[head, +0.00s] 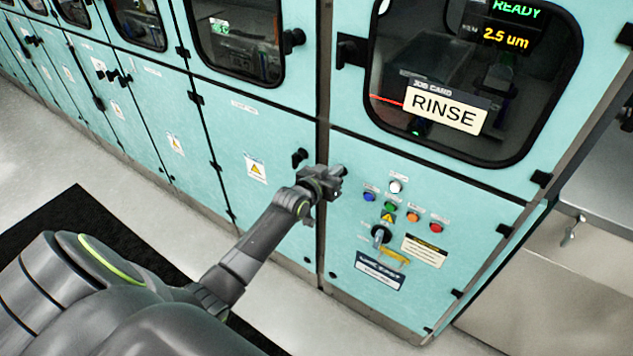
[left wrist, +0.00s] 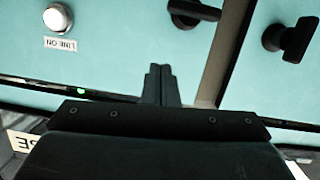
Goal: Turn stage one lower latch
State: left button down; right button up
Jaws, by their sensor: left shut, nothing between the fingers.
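My left gripper (head: 338,180) is at the teal cabinet front, at the upper left corner of the lower panel under the RINSE window. In the left wrist view its two fingers (left wrist: 160,85) are together, with nothing between them. A black bar latch (left wrist: 195,12) lies just beyond the fingertips, slightly to the right, on the same panel as the LINE ON lamp; a gap shows between. Its bar lies nearly level there. In the head view my gripper largely hides it. A second latch (head: 299,157) on the neighbouring panel to the left has a slanted bar; it also shows in the left wrist view (left wrist: 290,38).
The lower panel carries a white lamp (head: 395,186), several coloured buttons and a black rotary switch (head: 381,234). The RINSE card (head: 445,109) is in the window above, beside an upper latch (head: 351,51). A steel counter (head: 560,300) stands at the right.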

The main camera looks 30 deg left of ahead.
pick_arm(q)
jog(key=b+v, duration=0.1)
jog(key=v, duration=0.7)
jog(key=shift+s+f, duration=0.15)
jog(key=shift+s, duration=0.2)
jog(key=s+a+f+g+y+b, duration=0.15)
jog(key=s+f, duration=0.35)
jog(key=f, duration=0.6)
jog(key=s+a+f+g, duration=0.1)
jog(key=s+f+g, duration=0.25)
jog(key=f, duration=0.65)
jog(key=s+a+f+g+y+b, duration=0.1)
jog(key=s+f, duration=0.4)
jog(key=f, duration=0.6)
jog(key=s+d+f+g+b, duration=0.1)
jog(key=s+f+g, duration=0.1)
jog(key=s+f, duration=0.5)
jog(key=s+d+f+g+b, duration=0.1)
jog(key=s+f, duration=0.6)
jog(key=s, duration=0.9)
jog(key=s+d+f+g, duration=0.2)
jog(key=s+f+g, duration=0.3)
jog(key=s, duration=0.6)
jog(key=shift+s+d+f+h+b, duration=0.25)
jog(key=shift+f+h+b, duration=0.15)
jog(key=shift+f, duration=0.5)
